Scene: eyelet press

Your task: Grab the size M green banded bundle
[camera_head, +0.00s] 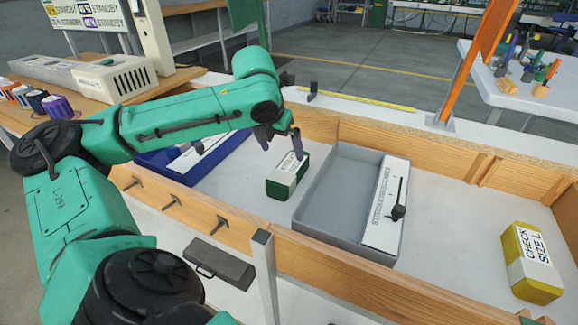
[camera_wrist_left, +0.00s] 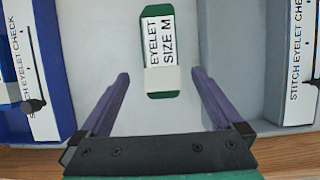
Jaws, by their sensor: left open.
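The green bundle (camera_head: 288,177) with a white band lies on the white bench surface between the blue tray and the grey tray. In the left wrist view the bundle (camera_wrist_left: 158,52) shows its band reading "EYELET SIZE M". My left gripper (camera_head: 282,142) is open above the bundle, with nothing between its fingers. In the left wrist view the two purple fingers (camera_wrist_left: 159,78) stand wide apart, one to each side of the bundle's near end. I cannot see my right gripper.
The grey tray (camera_head: 325,190) stands right of the bundle and the blue tray (camera_head: 185,167) left of it, both with labelled strips. A yellow bundle (camera_head: 531,263) marked "CHECK SIZE L" lies far right. A wooden rim (camera_head: 330,245) with pegs runs along the front.

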